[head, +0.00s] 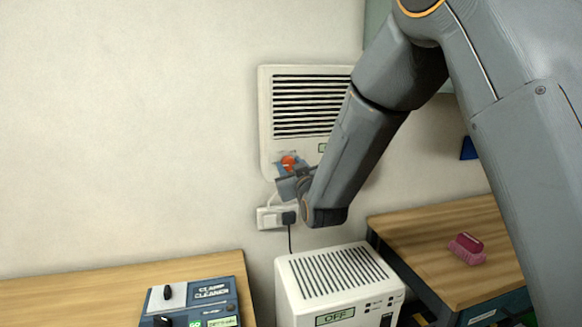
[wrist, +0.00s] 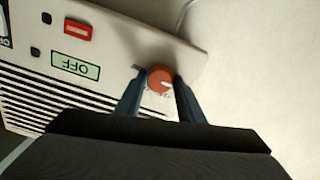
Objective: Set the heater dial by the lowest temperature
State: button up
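The white wall heater (head: 267,110) has dark slats and a small green display, mostly behind my arm. Its red-orange dial (head: 288,162) is near the lower edge. My gripper (head: 287,172) is at the dial. In the wrist view, the heater (wrist: 115,40) appears upside down, with an OFF display (wrist: 76,66) and a red switch (wrist: 77,30). The dial (wrist: 159,78) has a pale pointer mark and sits between the two fingertips of my gripper (wrist: 160,84). The fingers flank it closely; I cannot tell whether both touch it. No temperature reading is legible.
A wall socket (head: 268,218) with a black plug (head: 289,218) is below the heater. A white slatted unit (head: 290,285) reading OFF stands below. A clamp cleaner box (head: 205,292) is on the left table (head: 90,295). A pink brush (head: 467,250) lies on the right table (head: 430,235).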

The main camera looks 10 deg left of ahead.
jog(key=c, duration=0.5)
jog(key=shift+c, duration=0.2)
jog(key=shift+f+m+b, duration=0.1)
jog(key=shift+m+b, duration=0.3)
jog(key=m+b, duration=0.4)
jog(key=shift+w+m, duration=0.1)
jog(key=shift+m, duration=0.2)
jog(key=m+b, duration=0.5)
jog(key=m, duration=0.1)
jog(key=shift+d, duration=0.1)
jog(key=m+b, duration=0.6)
jog(key=shift+f+m, duration=0.1)
jog(key=shift+m, duration=0.3)
jog(key=m+b, duration=0.3)
jog(key=b, duration=0.1)
jog(key=m+b, duration=0.2)
jog(key=shift+m+b, duration=0.3)
jog(key=shift+b, duration=0.05)
